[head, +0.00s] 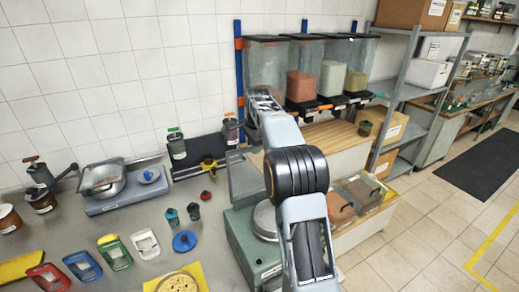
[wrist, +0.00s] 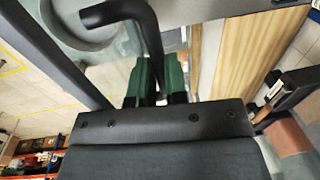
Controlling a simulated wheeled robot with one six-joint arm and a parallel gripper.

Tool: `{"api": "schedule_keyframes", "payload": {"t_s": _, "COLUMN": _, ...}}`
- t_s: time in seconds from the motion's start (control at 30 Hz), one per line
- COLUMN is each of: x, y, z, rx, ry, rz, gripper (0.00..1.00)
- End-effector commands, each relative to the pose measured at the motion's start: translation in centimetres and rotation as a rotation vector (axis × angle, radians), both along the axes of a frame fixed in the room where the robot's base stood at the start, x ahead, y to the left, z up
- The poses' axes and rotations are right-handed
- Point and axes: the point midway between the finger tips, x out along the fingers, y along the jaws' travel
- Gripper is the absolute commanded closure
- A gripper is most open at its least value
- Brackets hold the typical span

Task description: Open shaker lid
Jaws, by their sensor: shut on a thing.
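The shaker looks to be the green machine (head: 250,248) on the right of the bench, with a round pale chamber (head: 264,222) in its top. A grey panel (head: 245,178), apparently its lid, stands raised behind the chamber. My gripper (wrist: 158,68) has green fingers closed around the end of a black bent handle (wrist: 150,35). The handle seems to belong to the lid, but its join is not clear. In the head view my arm hides the gripper and part of the shaker.
Clear dispensers (head: 310,65) and a wooden shelf (head: 325,137) stand behind my arm. Lidded tubs (head: 360,190) are to the right. Open floor lies at right.

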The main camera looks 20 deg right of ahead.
Motion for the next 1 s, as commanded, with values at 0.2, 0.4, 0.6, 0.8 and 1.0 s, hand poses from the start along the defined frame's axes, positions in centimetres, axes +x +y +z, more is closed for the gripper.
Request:
{"api": "schedule_keyframes", "payload": {"t_s": 0.2, "x": 0.67, "y": 0.49, "z": -0.95, "rx": 0.001, "ry": 0.057, "rz": 0.013, "gripper": 1.0}}
{"api": "schedule_keyframes", "payload": {"t_s": 0.4, "x": 0.84, "y": 0.6, "z": -1.02, "rx": 0.0, "ry": 0.069, "rz": 0.015, "gripper": 1.0}}
{"api": "schedule_keyframes", "payload": {"t_s": 0.6, "x": 0.85, "y": 0.6, "z": -1.04, "rx": 0.0, "ry": 0.07, "rz": 0.015, "gripper": 1.0}}
{"api": "schedule_keyframes", "payload": {"t_s": 0.8, "x": 0.85, "y": 0.59, "z": -1.05, "rx": 0.0, "ry": 0.07, "rz": 0.014, "gripper": 0.79}}
{"api": "schedule_keyframes", "payload": {"t_s": 1.0, "x": 0.9, "y": 0.57, "z": -1.03, "rx": -0.001, "ry": 0.067, "rz": 0.012, "gripper": 0.61}}
